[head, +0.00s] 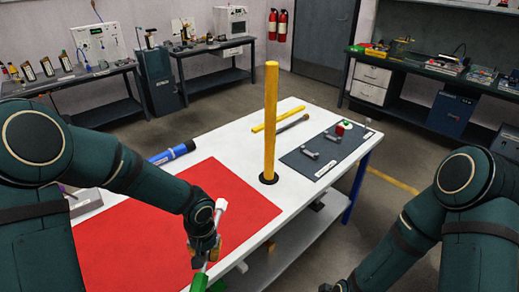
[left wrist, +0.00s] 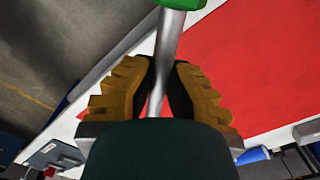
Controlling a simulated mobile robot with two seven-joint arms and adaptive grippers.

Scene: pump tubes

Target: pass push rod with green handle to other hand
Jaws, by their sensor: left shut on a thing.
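The push rod with green handle is in my left gripper (head: 203,246). Its green handle (head: 199,282) points down toward the bottom edge of the head view, and its pale end (head: 220,206) sticks up above the fingers. In the left wrist view, the tan-padded fingers (left wrist: 160,88) close on the grey shaft (left wrist: 172,40), with the green handle (left wrist: 183,4) cut by the top edge. The rod is held above the table's near edge, by the red mat.
The white table (head: 225,143) carries a red mat (head: 180,220), an upright yellow tube (head: 271,120), a blue cylinder (head: 172,153), and a lying yellow rod (head: 280,118) beside a grey one. A dark mat (head: 325,150) holds small parts. Floor space is open right of the table.

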